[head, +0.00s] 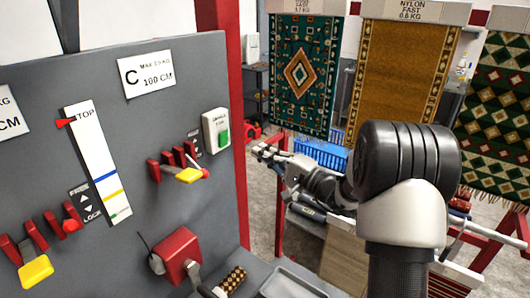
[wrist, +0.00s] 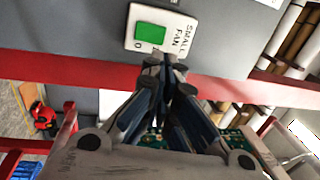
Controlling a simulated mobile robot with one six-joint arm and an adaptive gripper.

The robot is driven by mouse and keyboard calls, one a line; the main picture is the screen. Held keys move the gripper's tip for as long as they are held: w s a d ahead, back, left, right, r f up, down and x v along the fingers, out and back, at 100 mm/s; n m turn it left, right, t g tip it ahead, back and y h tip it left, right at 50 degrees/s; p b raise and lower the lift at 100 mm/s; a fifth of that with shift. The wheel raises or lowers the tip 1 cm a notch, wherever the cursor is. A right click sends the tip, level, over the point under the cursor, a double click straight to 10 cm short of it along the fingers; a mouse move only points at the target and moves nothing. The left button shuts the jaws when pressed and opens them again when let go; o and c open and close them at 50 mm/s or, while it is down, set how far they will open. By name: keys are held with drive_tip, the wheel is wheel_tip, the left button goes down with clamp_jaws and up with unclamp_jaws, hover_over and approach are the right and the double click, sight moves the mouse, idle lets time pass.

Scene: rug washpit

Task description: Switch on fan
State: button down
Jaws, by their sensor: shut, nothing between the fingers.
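The fan switch (head: 216,131) is a white box with a green rocker, on the right part of the grey panel. In the wrist view, the switch plate (wrist: 173,21) reads "SMALL FAN", with a "0" beside the green rocker (wrist: 150,37). My gripper (head: 260,149) is to the right of the switch in the head view, with a visible gap between them. In the wrist view, the fingertips of my gripper (wrist: 165,66) are together and empty, just below the switch plate. The fan itself is not identifiable in these views.
Red levers with yellow tabs (head: 188,175) and a red crank box (head: 179,254) stick out from the grey panel (head: 120,180). A red post (head: 237,200) runs along its right edge. Hanging rugs (head: 304,75) and a blue crate (head: 322,152) are beyond the arm.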

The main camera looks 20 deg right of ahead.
sight(223, 139)
drive_tip(key=p+x, duration=0.1)
drive_tip(key=x, duration=0.9)
drive_tip(key=shift+w+a+r, duration=0.1)
